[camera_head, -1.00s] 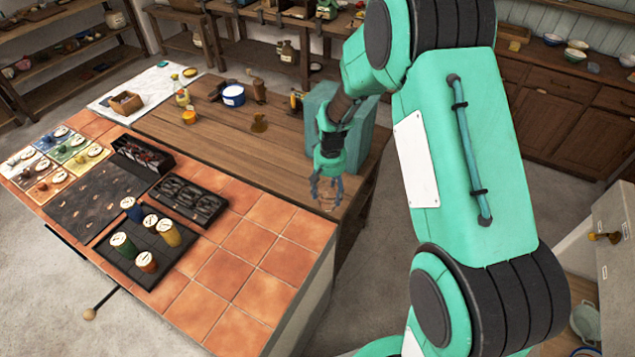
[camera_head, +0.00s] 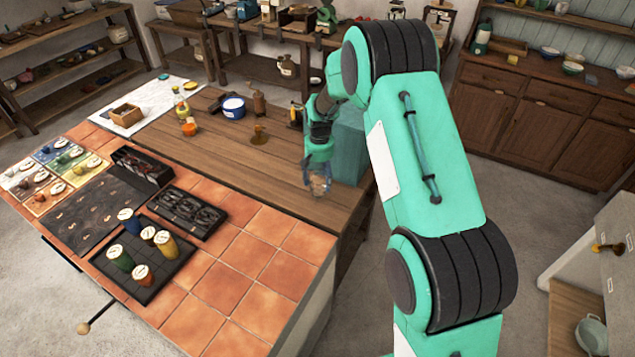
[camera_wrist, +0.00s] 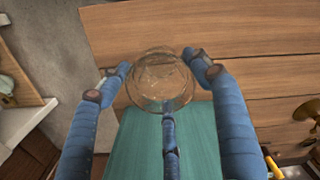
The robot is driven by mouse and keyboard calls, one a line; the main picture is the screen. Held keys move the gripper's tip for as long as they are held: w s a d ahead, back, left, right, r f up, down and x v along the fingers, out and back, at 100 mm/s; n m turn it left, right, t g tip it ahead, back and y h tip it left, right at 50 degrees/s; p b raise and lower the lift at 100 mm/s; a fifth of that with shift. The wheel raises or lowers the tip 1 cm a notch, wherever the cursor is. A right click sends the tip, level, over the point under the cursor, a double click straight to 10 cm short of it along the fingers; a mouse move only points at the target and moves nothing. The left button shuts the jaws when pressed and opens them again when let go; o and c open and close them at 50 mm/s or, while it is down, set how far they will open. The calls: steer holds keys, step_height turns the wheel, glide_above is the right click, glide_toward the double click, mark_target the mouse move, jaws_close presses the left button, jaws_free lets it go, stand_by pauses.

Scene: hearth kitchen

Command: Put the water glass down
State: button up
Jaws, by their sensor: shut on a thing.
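The water glass (camera_wrist: 160,78) is clear and slightly brownish, seen from above in the wrist view between my blue fingers. My gripper (camera_wrist: 158,85) is shut on it. In the head view my gripper (camera_head: 318,176) holds the glass (camera_head: 319,186) at the right end of the wooden worktop (camera_head: 230,155). The fingers partly cover the glass there. I cannot tell whether its base touches the wood.
A teal block (camera_head: 348,145) stands right beside my gripper. The wood left of the gripper is clear. Terracotta tiles (camera_head: 250,300) lie in front.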

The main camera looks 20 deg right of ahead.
mark_target(318, 181)
steer(key=shift+w+f, duration=0.1)
steer(key=shift+w, duration=1.25)
steer(key=shift+f+b, duration=0.5)
steer(key=shift+f, duration=1.25)
steer(key=shift+f, duration=0.15)
steer(key=o, duration=1.3)
step_height(318, 181, up, 12)
steer(key=p, duration=0.2)
steer(key=shift+r, duration=0.2)
